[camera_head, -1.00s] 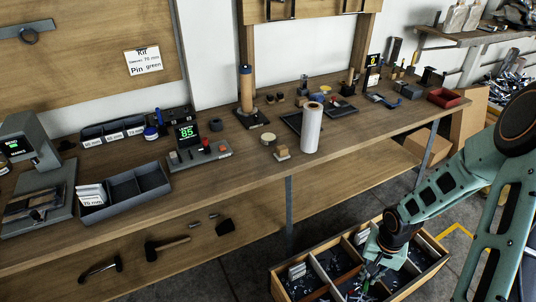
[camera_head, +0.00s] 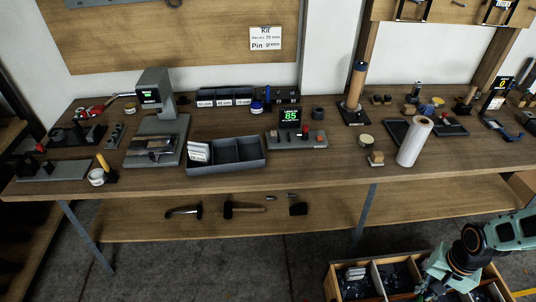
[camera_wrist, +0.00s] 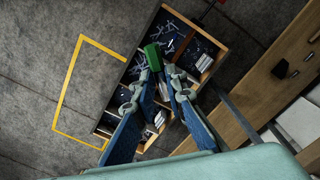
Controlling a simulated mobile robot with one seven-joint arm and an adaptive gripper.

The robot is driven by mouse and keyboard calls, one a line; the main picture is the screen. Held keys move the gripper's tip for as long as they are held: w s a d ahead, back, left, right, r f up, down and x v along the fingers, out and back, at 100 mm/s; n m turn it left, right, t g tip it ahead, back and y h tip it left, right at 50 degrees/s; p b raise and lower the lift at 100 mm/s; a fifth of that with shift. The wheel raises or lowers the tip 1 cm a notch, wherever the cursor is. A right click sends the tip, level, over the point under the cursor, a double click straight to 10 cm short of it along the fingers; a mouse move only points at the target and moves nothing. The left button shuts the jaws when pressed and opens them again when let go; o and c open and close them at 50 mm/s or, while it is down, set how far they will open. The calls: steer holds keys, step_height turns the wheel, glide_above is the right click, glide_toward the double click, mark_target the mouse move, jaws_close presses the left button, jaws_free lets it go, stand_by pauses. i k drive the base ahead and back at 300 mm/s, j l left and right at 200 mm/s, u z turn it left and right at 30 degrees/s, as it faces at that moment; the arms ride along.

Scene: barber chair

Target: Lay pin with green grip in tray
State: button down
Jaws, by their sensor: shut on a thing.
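My gripper (camera_wrist: 162,76) shows in the wrist view, its two blue fingers closed on a pin with a green grip (camera_wrist: 153,57). The green block stands out beyond the fingertips; the rest of the pin is hard to make out. In the head view my gripper is at the lower right above the wooden crate (camera_head: 334,284), and the pin cannot be made out there. A grey divided tray (camera_head: 226,170) stands on the bench, with white cards in its left compartment. A smaller dark tray (camera_head: 391,133) lies farther right on the bench.
The crate, with several compartments of loose parts, stands on the floor before the bench (camera_head: 320,178). A white cylinder (camera_head: 415,142), a display unit (camera_head: 290,118) and a grey press-like device (camera_head: 155,100) stand on the bench. Hammers lie on the lower shelf (camera_head: 330,212).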

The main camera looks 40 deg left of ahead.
mark_target(226, 159)
steer(key=k+j+u, duration=0.1)
steer(key=j+u, duration=0.3)
steer(key=j, duration=0.9)
steer(key=i+j+u, duration=0.1)
steer(key=j+u, duration=0.35)
steer(key=j, duration=0.8)
